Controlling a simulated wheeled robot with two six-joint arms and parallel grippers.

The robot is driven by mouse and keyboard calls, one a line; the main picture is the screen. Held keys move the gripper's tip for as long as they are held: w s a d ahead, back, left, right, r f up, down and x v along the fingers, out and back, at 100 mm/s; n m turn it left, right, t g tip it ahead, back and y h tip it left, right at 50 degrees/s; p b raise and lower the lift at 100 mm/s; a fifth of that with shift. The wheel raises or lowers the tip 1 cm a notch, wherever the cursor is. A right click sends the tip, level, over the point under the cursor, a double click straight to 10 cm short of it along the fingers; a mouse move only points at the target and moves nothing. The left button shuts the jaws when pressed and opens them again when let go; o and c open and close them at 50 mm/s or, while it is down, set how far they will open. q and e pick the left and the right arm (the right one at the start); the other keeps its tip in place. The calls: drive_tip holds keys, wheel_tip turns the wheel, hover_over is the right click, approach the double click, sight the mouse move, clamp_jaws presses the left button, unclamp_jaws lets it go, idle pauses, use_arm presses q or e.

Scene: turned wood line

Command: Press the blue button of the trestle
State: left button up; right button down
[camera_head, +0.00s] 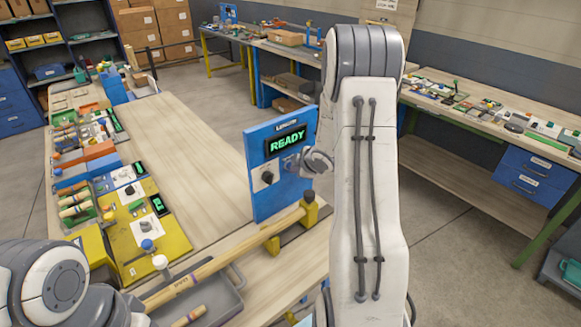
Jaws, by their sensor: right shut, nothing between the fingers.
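A blue upright panel (263,190) stands at the table's front right. Its display (287,141) reads "READY" in green, and a dark knob (267,177) sits below it. My right gripper (306,161) is shut and empty at the panel's right side, largely hidden by my own arm; I cannot tell whether it touches the panel. A long wooden bar (225,260) lies across yellow supports (309,210) in front of the panel. A blue ball-topped knob (147,245) stands on a yellow board at left. I cannot single out the trestle's blue button. My left gripper is outside the picture.
A grey tray (222,306) lies under the bar. Several coloured boards, small displays and wooden pieces crowd the table's left side. The table's middle (185,135) is clear. Another workbench (440,110) with small parts stands at right.

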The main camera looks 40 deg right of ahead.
drive_tip(key=shift+s, duration=0.65)
drive_tip(key=shift+s+d+b, duration=0.15)
drive_tip(key=shift+s+b, duration=0.05)
drive_tip(key=shift+s, duration=1.1)
drive_tip(key=shift+s+d+b, duration=0.1)
drive_tip(key=shift+s+b, duration=0.1)
drive_tip(key=shift+s, duration=1.05)
